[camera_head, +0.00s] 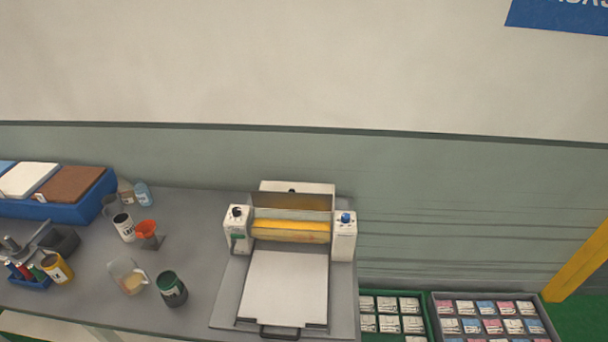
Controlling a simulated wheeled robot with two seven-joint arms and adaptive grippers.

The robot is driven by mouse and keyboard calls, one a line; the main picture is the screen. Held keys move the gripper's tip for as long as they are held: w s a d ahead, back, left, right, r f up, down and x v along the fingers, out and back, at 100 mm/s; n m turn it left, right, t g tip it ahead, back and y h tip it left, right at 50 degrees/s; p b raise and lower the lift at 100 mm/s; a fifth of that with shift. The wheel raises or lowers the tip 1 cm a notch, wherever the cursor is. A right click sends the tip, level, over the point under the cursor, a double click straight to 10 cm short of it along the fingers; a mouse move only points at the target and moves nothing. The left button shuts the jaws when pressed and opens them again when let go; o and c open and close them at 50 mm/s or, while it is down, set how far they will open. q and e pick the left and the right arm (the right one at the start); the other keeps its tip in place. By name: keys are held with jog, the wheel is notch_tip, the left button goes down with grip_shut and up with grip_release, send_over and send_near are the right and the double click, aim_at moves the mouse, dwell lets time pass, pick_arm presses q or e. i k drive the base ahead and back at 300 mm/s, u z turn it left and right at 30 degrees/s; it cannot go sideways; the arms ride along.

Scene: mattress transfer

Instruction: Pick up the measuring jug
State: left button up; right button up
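A clear, see-through jug (127,276) stands near the front of the grey table, left of the middle. It looks like the measuring jug and has something pale yellow low inside it. A dark green can (172,289) stands close to its right. Another grey see-through vessel (112,206) stands further back, partly hidden by a white labelled can (124,227). Neither of my grippers shows in the view.
A roller machine (287,286) with a white bed takes up the table's right end. An orange funnel (147,228) stands behind the jug. A yellow can (57,268) and a blue tray of small bottles (30,282) are on the left. A blue bin (62,211) is at the back left.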

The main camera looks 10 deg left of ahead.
aim_at(124, 272)
jog(key=u, duration=1.9)
jog(key=k, duration=0.2)
jog(key=u, duration=1)
jog(key=k, duration=1.15)
jog(key=u, duration=1)
jog(key=i, duration=1.9)
jog(key=z, duration=1.45)
jog(key=i, duration=0.6)
jog(key=z, duration=0.75)
